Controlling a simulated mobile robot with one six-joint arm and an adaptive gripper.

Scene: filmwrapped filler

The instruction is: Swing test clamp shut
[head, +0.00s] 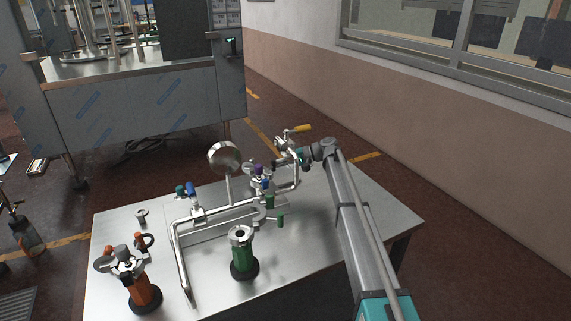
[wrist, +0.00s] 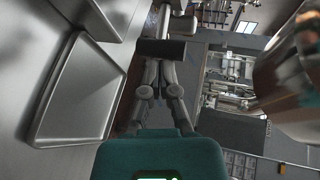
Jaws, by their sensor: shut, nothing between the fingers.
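My gripper (head: 281,162) is at the rear right of the steel table, beside the upright pipe and metal fittings with a purple knob (head: 258,169). In the wrist view its fingers (wrist: 162,48) are together and hold nothing. Another clamp-like fitting with orange handles (head: 138,239) tops the orange post at front left. The labels do not show which is the test clamp. I cannot tell whether my gripper touches any fitting.
The bent pipe frame (head: 179,255) and a round disc on a stem (head: 224,156) stand on the steel table (head: 330,235). A green post (head: 243,262) stands in front. A yellow handle (head: 301,128) sticks out behind my gripper. A shiny rounded metal surface (wrist: 290,85) is close in the wrist view.

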